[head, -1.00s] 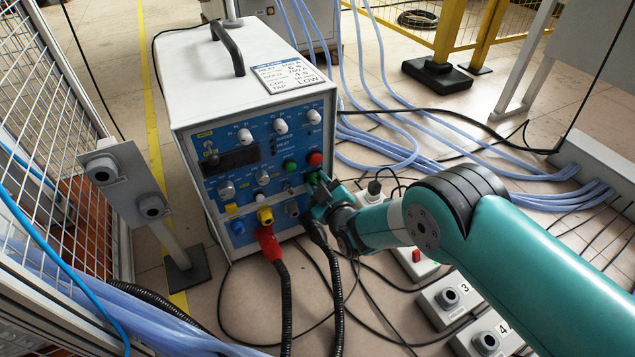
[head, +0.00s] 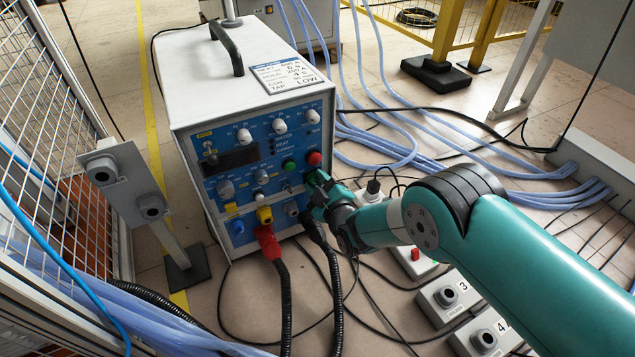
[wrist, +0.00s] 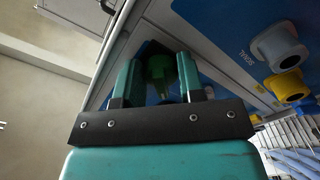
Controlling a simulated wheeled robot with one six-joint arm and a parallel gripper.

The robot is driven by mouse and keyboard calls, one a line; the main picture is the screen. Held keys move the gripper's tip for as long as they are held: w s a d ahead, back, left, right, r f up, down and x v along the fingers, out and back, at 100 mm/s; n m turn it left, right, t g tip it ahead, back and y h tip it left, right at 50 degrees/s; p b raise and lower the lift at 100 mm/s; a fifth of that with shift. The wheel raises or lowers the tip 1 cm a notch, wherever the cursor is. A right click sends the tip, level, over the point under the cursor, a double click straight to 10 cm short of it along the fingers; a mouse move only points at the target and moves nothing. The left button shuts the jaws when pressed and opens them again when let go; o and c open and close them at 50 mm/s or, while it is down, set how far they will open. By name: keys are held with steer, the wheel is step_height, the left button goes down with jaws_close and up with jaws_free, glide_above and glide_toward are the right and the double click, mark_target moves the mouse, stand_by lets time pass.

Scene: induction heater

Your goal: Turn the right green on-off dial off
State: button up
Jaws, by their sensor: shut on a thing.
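The induction heater (head: 250,82) is a white box with a blue control panel that faces me in the head view. My gripper (head: 316,186) is at the panel's right side, below the red button. In the wrist view, the green on-off dial (wrist: 158,66) sits between the two teal fingers of my gripper (wrist: 157,76), which are shut on it. The dial's pointer direction cannot be made out. In the head view my gripper covers most of the dial.
A red button (head: 314,159) and a green button (head: 289,165) sit just above my gripper. A red plug (head: 268,243) with black cables hangs from the panel's lower part. Blue hoses (head: 400,150) lie right.

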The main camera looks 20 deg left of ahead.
steer(key=o, duration=0.9)
steer(key=shift+p+v, duration=8.7)
steer(key=shift+p, duration=1.1)
